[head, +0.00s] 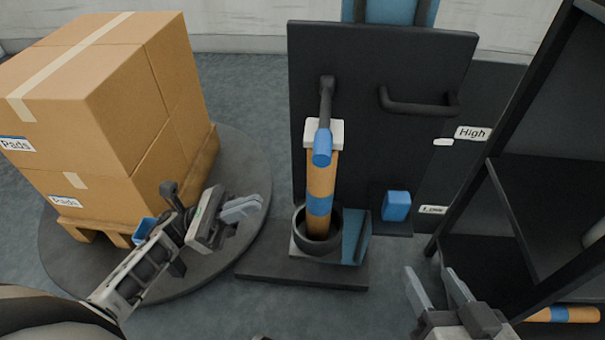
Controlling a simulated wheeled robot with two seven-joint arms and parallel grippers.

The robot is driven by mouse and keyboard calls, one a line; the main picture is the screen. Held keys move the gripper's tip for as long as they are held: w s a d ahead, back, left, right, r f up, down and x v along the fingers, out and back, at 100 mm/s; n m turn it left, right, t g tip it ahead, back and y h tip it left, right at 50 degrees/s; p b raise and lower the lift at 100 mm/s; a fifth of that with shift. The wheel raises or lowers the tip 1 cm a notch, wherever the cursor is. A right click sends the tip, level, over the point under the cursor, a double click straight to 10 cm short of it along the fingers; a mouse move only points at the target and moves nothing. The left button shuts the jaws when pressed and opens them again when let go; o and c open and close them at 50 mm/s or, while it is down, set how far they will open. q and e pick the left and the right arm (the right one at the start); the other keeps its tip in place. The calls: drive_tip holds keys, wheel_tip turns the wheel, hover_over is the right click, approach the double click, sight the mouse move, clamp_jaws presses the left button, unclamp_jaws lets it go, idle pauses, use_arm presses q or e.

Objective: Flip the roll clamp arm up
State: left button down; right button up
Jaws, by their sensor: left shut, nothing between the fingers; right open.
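The clamp arm (325,105) is a dark bar on the black upright panel (400,65). It comes out and down from the panel and ends in a blue grip (322,147) over the top of the roll. A pale block (338,132) sits by the grip at the roll's top. The orange roll (321,175) with a blue band stands upright in a dark round cup (300,222). My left gripper (258,204) is shut and empty, left of the cup and apart from the roll. My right gripper (436,276) is open and empty at the lower right.
Stacked cardboard boxes (85,95) on a pallet stand on a round dark platform (75,270) at left. The panel has a dark handle (420,106), a blue block (396,205) and a "High" label (472,133). A black shelf (535,190) with another roll (565,314) stands at right.

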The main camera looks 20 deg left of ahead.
sight(325, 125)
use_arm(q)
drive_tip(key=shift+d+r, duration=0.1)
drive_tip(key=a+r+p+x, duration=0.1)
drive_tip(key=r+p+x, duration=0.1)
drive_tip(key=x, duration=1)
drive_tip(key=shift+r, duration=0.3)
use_arm(e)
drive_tip(key=shift+w+d+f+g+h, duration=0.15)
drive_tip(key=shift+d+f+g+h, duration=0.3)
drive_tip(key=shift+f+g, duration=0.25)
use_arm(q)
drive_tip(key=shift+s+r+p, duration=0.1)
drive_tip(key=shift+r+p, duration=0.05)
drive_tip(key=shift+p, duration=0.25)
use_arm(e)
drive_tip(key=shift+a, duration=0.15)
